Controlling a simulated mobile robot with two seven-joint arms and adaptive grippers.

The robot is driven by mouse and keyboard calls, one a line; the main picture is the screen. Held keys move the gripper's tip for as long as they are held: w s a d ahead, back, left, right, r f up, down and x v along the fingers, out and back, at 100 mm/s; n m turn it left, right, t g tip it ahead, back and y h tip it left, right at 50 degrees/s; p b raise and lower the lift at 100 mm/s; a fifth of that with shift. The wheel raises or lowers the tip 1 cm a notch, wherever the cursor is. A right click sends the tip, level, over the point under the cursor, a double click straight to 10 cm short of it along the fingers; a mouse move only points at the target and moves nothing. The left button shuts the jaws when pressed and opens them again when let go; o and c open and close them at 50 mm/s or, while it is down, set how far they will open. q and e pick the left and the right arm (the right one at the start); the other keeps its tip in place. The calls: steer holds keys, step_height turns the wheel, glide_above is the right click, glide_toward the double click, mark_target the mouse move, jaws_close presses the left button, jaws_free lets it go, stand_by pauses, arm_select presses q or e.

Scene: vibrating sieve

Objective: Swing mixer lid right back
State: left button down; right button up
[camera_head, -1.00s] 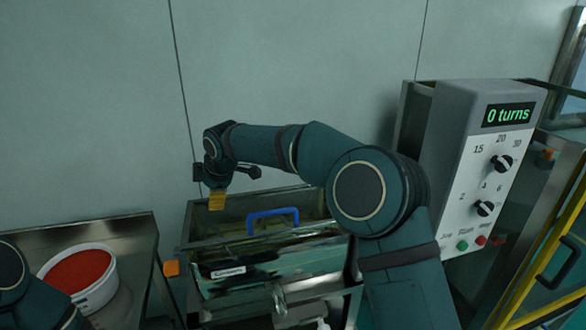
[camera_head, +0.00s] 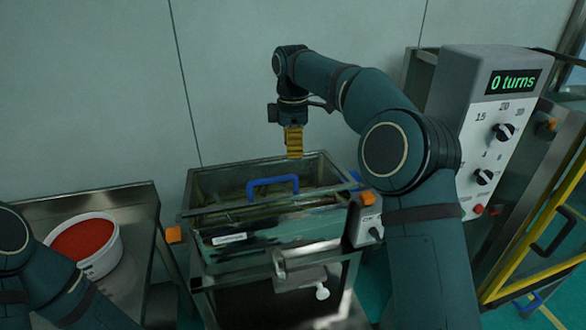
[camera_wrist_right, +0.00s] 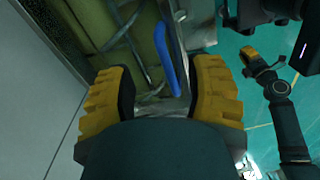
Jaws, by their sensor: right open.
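The mixer is a steel box (camera_head: 228,219) on a stand in the middle of the head view. A blue handle (camera_head: 272,184) shows at its top; I cannot clearly tell the lid's outline or angle. My right gripper (camera_head: 293,154), with yellow fingers, points down above the box's back right part, apart from the handle. In the wrist view it is open and empty (camera_wrist_right: 160,98), with the blue handle (camera_wrist_right: 172,60) farther off, beyond the gap between its fingers. My left gripper (camera_wrist_right: 252,60) shows small in the wrist view; its jaws are too small to judge.
A white bucket of red material (camera_head: 86,243) stands on a steel table (camera_head: 140,205) at left. A grey control box (camera_head: 486,130) reading "0 turns" stands at right, near a yellow-framed gate (camera_head: 540,245). The wall is close behind the mixer.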

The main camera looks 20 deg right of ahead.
mark_target(293, 175)
steer(key=f, duration=0.9)
steer(key=shift+s+f, duration=0.15)
steer(key=shift+s, duration=0.05)
steer(key=shift+c, duration=0.4)
jaws_close()
steer(key=r+p, duration=0.1)
steer(key=p, duration=0.1)
steer(key=w+r+p, duration=0.1)
steer(key=r+p, duration=0.1)
steer(key=shift+w, duration=0.1)
steer(key=r+p, duration=0.1)
steer(key=w+p, duration=0.1)
steer(key=p, duration=0.1)
steer(key=shift+r, duration=0.35)
